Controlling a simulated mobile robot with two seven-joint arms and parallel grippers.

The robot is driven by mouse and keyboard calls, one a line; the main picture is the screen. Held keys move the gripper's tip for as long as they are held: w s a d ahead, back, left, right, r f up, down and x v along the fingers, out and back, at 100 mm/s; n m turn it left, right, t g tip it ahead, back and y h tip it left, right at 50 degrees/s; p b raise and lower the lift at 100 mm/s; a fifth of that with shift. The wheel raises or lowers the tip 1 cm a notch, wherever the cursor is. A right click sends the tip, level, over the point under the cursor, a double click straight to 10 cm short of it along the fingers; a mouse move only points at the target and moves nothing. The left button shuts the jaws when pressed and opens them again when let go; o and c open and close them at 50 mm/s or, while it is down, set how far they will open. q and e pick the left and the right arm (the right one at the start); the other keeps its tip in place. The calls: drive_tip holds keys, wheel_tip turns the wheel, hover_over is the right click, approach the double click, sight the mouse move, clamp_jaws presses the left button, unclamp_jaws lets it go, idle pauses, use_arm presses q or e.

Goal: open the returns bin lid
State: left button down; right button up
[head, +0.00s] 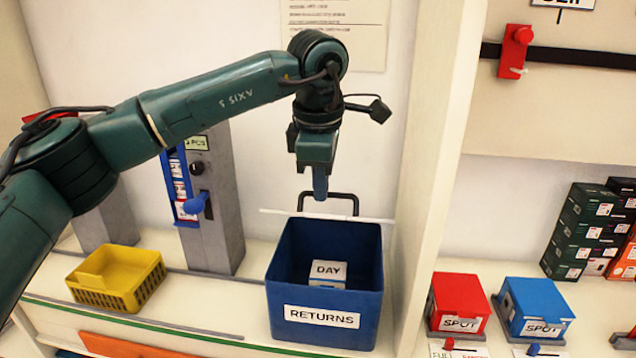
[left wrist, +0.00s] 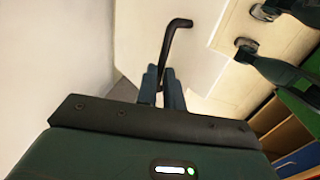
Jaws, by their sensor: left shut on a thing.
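The blue returns bin (head: 278,300), labelled RETURNS, stands on the counter. Its white lid (head: 285,212) is raised at the back and shows nearly edge-on as a thin strip, so the inside is visible. A black bar handle (head: 345,196) stands out from the lid. My left gripper (head: 320,192) points down and is shut on the handle. In the left wrist view, the handle (left wrist: 176,42) runs up from between my left fingertips (left wrist: 162,88), beside a pale panel. My right gripper is not in view.
A white box marked DAY (head: 328,271) lies inside the bin. A yellow basket (head: 118,278) and a grey post with a blue lever (head: 212,205) stand to the left. A white upright divider (head: 432,180) is close on the right, with red (head: 458,297) and blue (head: 538,300) boxes beyond.

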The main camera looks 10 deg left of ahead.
use_arm(q)
drive_tip(key=shift+w+a+r+p, duration=0.1)
drive_tip(key=shift+w+p, duration=0.5)
drive_tip(key=shift+w, duration=0.3)
drive_tip(key=c, duration=2)
unclamp_jaws()
drive_tip(key=o, duration=0.3)
drive_tip(key=shift+w+f, duration=0.25)
drive_tip(key=shift+w, duration=0.2)
drive_tip(key=shift+o, duration=0.9)
drive_tip(key=shift+s+r, duration=0.3)
drive_tip(key=v, duration=1.3)
drive_tip(key=shift+c, duration=0.4)
